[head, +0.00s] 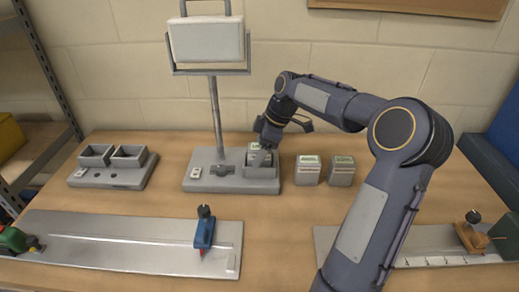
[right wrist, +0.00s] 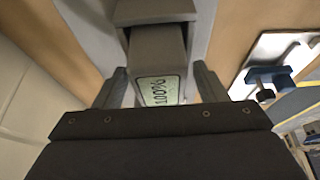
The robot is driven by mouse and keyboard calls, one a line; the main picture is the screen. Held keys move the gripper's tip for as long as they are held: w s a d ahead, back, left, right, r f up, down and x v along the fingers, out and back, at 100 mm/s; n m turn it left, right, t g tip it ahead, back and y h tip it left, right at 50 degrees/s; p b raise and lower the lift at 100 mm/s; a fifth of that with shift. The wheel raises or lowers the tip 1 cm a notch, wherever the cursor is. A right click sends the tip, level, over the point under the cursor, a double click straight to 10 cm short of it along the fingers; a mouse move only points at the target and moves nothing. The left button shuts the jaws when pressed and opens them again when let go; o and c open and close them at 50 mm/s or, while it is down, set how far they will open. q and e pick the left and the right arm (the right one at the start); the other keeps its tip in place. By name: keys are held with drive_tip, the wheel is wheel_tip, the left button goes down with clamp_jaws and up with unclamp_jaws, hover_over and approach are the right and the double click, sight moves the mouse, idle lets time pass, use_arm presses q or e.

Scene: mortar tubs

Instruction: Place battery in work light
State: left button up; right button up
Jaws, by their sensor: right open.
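The work light (head: 206,42) stands on a post at the back of the bench, and its grey base (head: 205,176) has a box-shaped battery holder (head: 260,181) at its right end. A grey battery with a green label (head: 254,146) is at the top of this holder. In the right wrist view the battery (right wrist: 158,52) shows a "100%" label between the fingers. My right gripper (right wrist: 158,88) is open around the battery's label end, with gaps at the sides. How deep the battery sits is hard to tell. My left gripper is not in view.
Two more grey batteries with green labels (head: 307,170) (head: 341,171) stand right of the base. A two-bay charger (head: 112,168) is at the left. Metal plates with a blue clamp (head: 204,232) and a brown-handled tool (head: 470,234) lie in front. Bare bench lies between.

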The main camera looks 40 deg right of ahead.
drive_tip(key=shift+r, duration=0.15)
drive_tip(key=p+v, duration=0.1)
drive_tip(key=v, duration=1.1)
drive_tip(key=s+a+m+h, duration=0.1)
drive_tip(key=s+a+m, duration=0.45)
drive_tip(key=a, duration=0.75)
drive_tip(key=s+a+f+m+t, duration=0.1)
drive_tip(key=s+a+f+m, duration=0.2)
drive_tip(key=s+a+f, duration=0.2)
drive_tip(key=s+a+f+m+t+y, duration=0.1)
drive_tip(key=s+a+f+m, duration=0.2)
drive_tip(key=s, duration=0.7)
wheel_tip(320, 180, down, 3)
drive_tip(key=shift+s+a+f+t, duration=0.2)
drive_tip(key=shift+a+t, duration=0.1)
drive_tip(key=shift+a, duration=0.75)
